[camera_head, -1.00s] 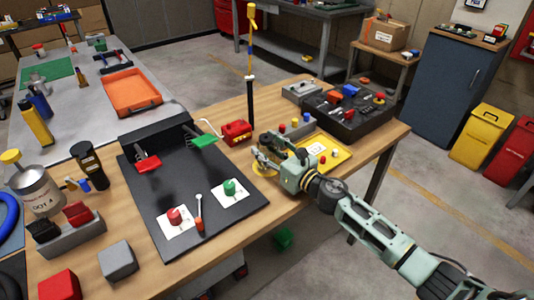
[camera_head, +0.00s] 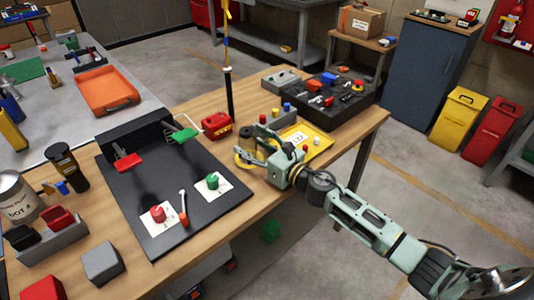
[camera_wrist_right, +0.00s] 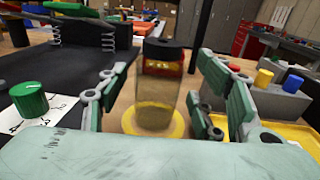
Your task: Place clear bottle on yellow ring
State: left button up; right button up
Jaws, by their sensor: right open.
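The clear bottle (camera_wrist_right: 157,88), with a dark cap and an amber tint, stands upright on the yellow ring (camera_wrist_right: 176,127) in the right wrist view. Its base appears to be inside the ring's outline. My right gripper (camera_wrist_right: 160,85) is open, with one finger on each side of the bottle and visible gaps between. In the head view the right gripper (camera_head: 254,148) reaches in from the right around the bottle (camera_head: 248,143), and the yellow ring (camera_head: 239,160) shows partly behind the fingers. My left gripper is not in view.
A black board (camera_head: 130,200) with red and green clamps lies left of the gripper. A red box (camera_head: 217,125) and a tall pole (camera_head: 229,92) stand behind it. A yellow tray (camera_head: 317,141) and a grey block with coloured pegs (camera_wrist_right: 262,95) are close on the right.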

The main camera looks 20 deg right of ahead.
jog(key=b+v, duration=0.2)
jog(key=v, duration=0.7)
jog(key=shift+s+f, duration=0.1)
jog(key=shift+s, duration=0.1)
jog(key=shift+s+d, duration=0.25)
jog(key=shift+s, duration=0.25)
